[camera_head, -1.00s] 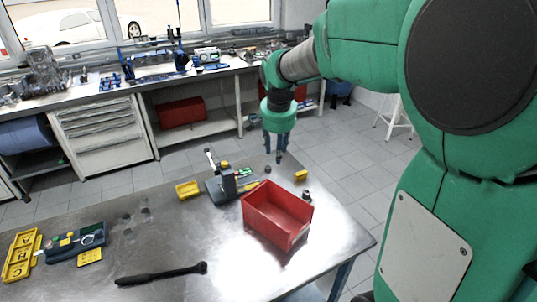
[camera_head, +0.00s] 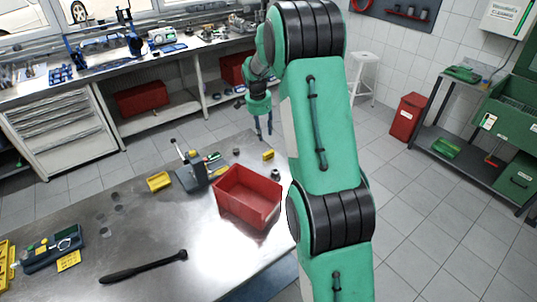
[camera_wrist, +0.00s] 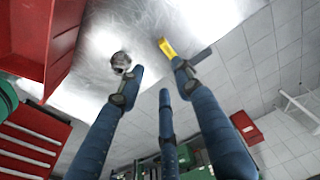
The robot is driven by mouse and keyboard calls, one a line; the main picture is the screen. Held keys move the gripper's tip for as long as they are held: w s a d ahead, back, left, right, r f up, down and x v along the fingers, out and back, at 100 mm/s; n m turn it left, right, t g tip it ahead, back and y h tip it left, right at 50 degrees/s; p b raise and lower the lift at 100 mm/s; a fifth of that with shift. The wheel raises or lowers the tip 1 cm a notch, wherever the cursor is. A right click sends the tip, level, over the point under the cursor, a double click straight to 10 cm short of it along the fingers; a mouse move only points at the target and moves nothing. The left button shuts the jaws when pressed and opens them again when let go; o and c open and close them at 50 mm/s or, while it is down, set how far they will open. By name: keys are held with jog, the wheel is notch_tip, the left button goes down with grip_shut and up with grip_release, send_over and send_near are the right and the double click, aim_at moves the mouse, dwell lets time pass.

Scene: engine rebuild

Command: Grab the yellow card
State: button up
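A flat yellow card (camera_head: 68,261) with dark marks lies on the metal table at the lower left in the head view, beside a dark blue-green tray (camera_head: 52,248). A small yellow block (camera_head: 268,155) lies near the table's far right edge; a yellow piece (camera_wrist: 167,48) shows in the wrist view, probably the same one. My gripper (camera_head: 263,138) hangs at that far edge, well away from the card. Its three blue fingers (camera_wrist: 165,95) are spread with nothing between them. The card does not show in the wrist view.
A red bin (camera_head: 248,196) stands on the table's right side. A small stand (camera_head: 192,172) and a yellow box (camera_head: 157,181) are left of it. A black bar tool (camera_head: 143,267) lies near the front. Bare metal (camera_head: 150,225) separates these from the tray.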

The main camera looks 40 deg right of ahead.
aim_at(269, 153)
jog(key=d+f, duration=0.1)
jog(key=w+d+f, duration=0.1)
jog(key=shift+d+f+m, duration=0.2)
jog(key=shift+f+m, duration=0.2)
jog(key=shift+d+f, duration=0.15)
jog(key=shift+f, duration=1.25)
jog(key=shift+d+f, duration=0.2)
jog(key=shift+f, duration=1.25)
jog(key=shift+d+f, duration=0.15)
jog(key=shift+f, duration=1.25)
jog(key=shift+f, duration=0.1)
jog(key=shift+f, duration=0.2)
jog(key=shift+d+f+b, duration=0.2)
jog(key=shift+f+b, duration=0.05)
jog(key=shift+f, duration=0.9)
jog(key=shift+d+f+b, duration=0.2)
jog(key=shift+f+b, duration=0.05)
jog(key=shift+f, duration=0.9)
